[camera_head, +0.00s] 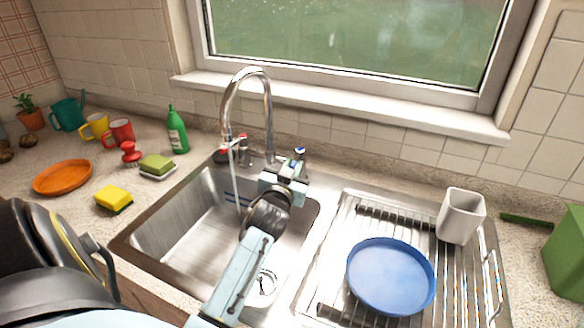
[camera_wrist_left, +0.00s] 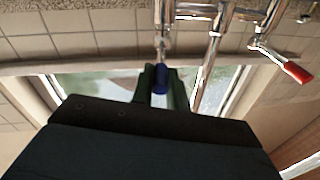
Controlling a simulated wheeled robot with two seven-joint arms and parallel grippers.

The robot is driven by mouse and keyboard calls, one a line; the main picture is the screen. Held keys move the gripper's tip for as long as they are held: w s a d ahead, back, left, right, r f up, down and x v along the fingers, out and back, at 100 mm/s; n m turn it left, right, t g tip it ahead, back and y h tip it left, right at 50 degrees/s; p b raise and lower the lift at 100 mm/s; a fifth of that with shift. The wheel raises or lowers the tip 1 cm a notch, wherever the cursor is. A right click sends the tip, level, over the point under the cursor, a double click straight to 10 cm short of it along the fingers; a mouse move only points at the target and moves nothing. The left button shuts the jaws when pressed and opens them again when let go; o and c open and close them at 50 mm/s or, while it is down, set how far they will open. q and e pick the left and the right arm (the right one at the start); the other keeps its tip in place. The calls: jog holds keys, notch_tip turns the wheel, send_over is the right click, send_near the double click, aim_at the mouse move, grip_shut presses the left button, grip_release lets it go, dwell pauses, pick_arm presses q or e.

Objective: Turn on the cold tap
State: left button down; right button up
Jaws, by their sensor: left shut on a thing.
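The cold tap handle with the blue end (camera_head: 299,151) is on the right side of the chrome faucet (camera_head: 269,110). My left gripper (camera_head: 292,166) is at this handle. In the left wrist view, the blue end (camera_wrist_left: 161,80) sits between the two dark green fingers (camera_wrist_left: 161,84), which are shut on it. The red-ended tap handle (camera_head: 240,138) is on the faucet's other side; its red end (camera_wrist_left: 298,72) also shows in the left wrist view, clear of the fingers. A thin stream of water (camera_head: 234,178) falls from the spout into the sink. My right gripper is not in view.
My arm reaches over the steel sink (camera_head: 180,232). A drying rack at right holds a blue plate (camera_head: 390,276) and a white cup (camera_head: 460,216). A green bottle (camera_head: 177,131), yellow sponge (camera_head: 113,198) and orange plate (camera_head: 62,177) stand on the left counter.

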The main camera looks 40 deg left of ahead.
pick_arm(q)
jog(key=shift+d+f, duration=0.1)
jog(key=shift+w+d+n+g+y+b, duration=0.2)
jog(key=shift+n+g+y+b, duration=0.15)
jog(key=shift+y, duration=0.25)
jog(key=c, duration=1.4)
grip_release()
jog(key=shift+s, duration=0.1)
jog(key=v, duration=1.3)
jog(key=shift+s+d, duration=0.1)
jog(key=shift+d, duration=0.05)
